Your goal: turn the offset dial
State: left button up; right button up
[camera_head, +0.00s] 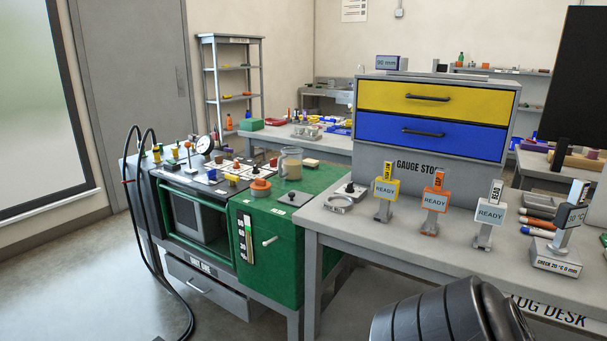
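The pipe fusion cart (270,250) stands left of centre, with a green right part and a dark panel on its left. No label marks the offset dial clearly, so I cannot tell which control it is. Round candidates on the cart are an orange knob (261,186) and a small black knob on a grey plate (292,198). A white round gauge (204,144) stands at the panel's back. The green front has a vertical scale (246,238) and a pale lever (270,241). Neither gripper shows; a dark ribbed part at the bottom right seems to be my arm.
A grey desk (390,235) adjoins the cart on the right, bearing yellow, orange and white READY stands and markers. A gauge store with yellow and blue drawers (430,130) stands behind. Black hoses (157,240) loop at the cart's left.

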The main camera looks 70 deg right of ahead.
aim_at(350, 188)
jog(key=z, duration=0.8)
jog(key=i, duration=1.25)
jog(key=z, duration=1.25)
